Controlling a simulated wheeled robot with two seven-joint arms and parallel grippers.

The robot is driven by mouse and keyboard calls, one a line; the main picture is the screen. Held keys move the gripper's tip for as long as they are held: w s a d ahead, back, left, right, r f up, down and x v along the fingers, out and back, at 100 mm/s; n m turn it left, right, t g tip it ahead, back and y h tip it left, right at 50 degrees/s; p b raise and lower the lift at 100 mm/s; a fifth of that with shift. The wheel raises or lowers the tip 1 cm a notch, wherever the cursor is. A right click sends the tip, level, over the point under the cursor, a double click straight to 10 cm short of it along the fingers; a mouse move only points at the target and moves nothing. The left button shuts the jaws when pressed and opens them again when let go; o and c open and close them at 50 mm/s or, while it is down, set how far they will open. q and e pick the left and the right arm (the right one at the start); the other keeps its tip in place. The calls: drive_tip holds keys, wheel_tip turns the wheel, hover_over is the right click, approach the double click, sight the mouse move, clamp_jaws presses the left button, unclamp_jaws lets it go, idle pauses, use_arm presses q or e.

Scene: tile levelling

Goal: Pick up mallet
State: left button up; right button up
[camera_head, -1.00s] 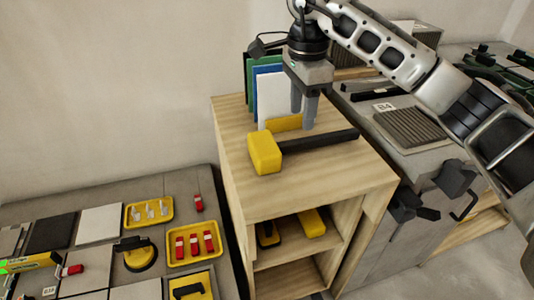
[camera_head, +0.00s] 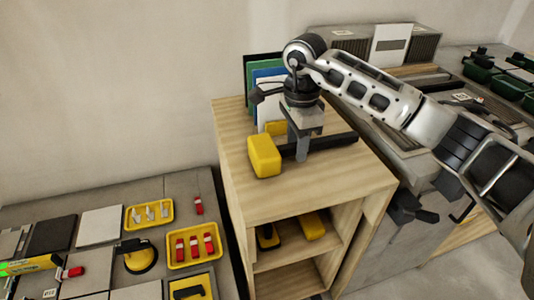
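The mallet has a yellow block head (camera_head: 265,156) and a black handle (camera_head: 335,143). It lies on the top of the wooden shelf unit (camera_head: 300,192), its handle pointing right. My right gripper (camera_head: 299,143) points down at the handle just right of the head. One finger shows in front of the handle and hides part of it. The other finger is mostly hidden behind, so I cannot tell whether the fingers press on the handle. My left gripper is not in view.
Yellow-handled tools (camera_head: 312,226) lie on the shelf below. Left, a low tiled surface holds a yellow tray with red pieces (camera_head: 194,249) and a suction cup (camera_head: 139,257). The front of the shelf top is clear.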

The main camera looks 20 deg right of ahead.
clamp_jaws()
drive_tip(key=shift+r, duration=0.1)
drive_tip(key=shift+r, duration=0.1)
